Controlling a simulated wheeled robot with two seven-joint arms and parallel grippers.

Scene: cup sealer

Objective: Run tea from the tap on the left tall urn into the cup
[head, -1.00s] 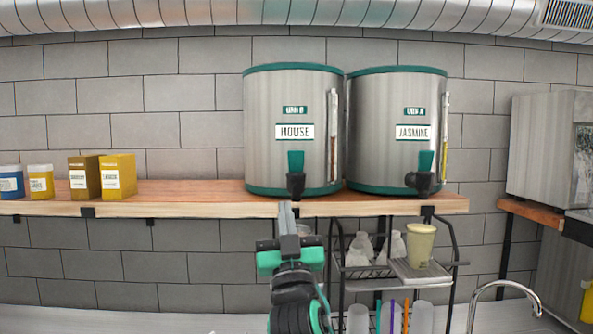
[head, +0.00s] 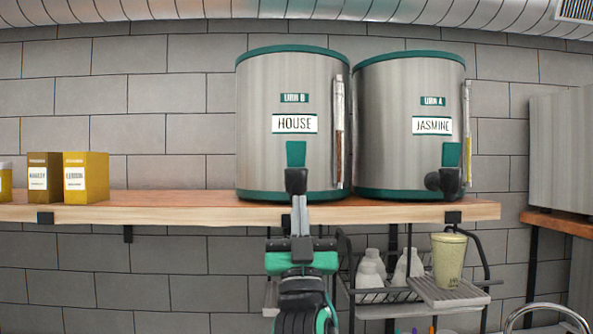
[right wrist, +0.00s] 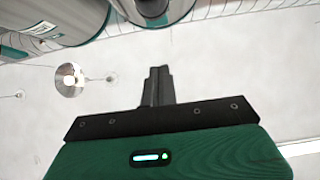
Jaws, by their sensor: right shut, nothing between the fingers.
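The left tall urn (head: 292,90), labelled HOUSE and URN B, stands on a wooden shelf. Its tap (head: 296,180) has a black spout and a green lever (head: 296,154). My right gripper (head: 299,205) is shut and empty, pointing up just below this tap; whether it touches cannot be told. Its fingers also show in the right wrist view (right wrist: 157,85), pointing up past an urn's underside. The pale yellow cup (head: 449,262) stands upright on a slatted stand at the lower right, away from the gripper. My left gripper is not in view.
The second urn (head: 412,90), labelled JASMINE, stands close to the right. The wooden shelf (head: 180,212) holds yellow and brown boxes (head: 86,178) at left. A dark wire rack (head: 385,297) with white bottles is below. A curved metal faucet (head: 548,308) is at lower right.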

